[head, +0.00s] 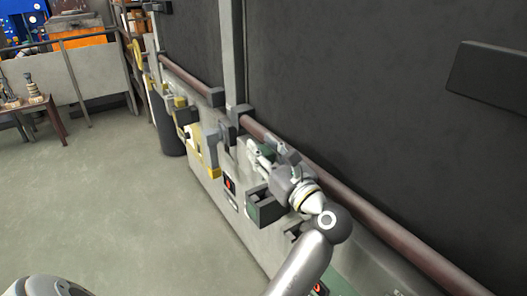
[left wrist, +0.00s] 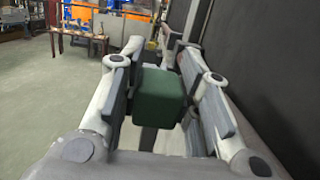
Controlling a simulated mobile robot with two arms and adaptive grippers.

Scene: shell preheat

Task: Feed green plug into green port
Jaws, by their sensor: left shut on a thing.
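The green plug (left wrist: 157,98) is a dark green block between the two fingers of my left gripper (left wrist: 160,92) in the left wrist view. The gripper is shut on it. In the head view my left gripper (head: 268,156) is by the grey wall panel, just above a dark box-shaped socket with a green face (head: 254,212), which looks like the green port. The plug is largely hidden by the gripper there, and I see it apart from the socket. My right gripper is in neither view.
A brown rail (head: 350,196) runs along the panel close to my arm. Yellow and grey fittings (head: 212,155) stick out farther along the panel. A dark bin (head: 168,125) and a small brown table (head: 40,108) stand farther back. The floor at left is clear.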

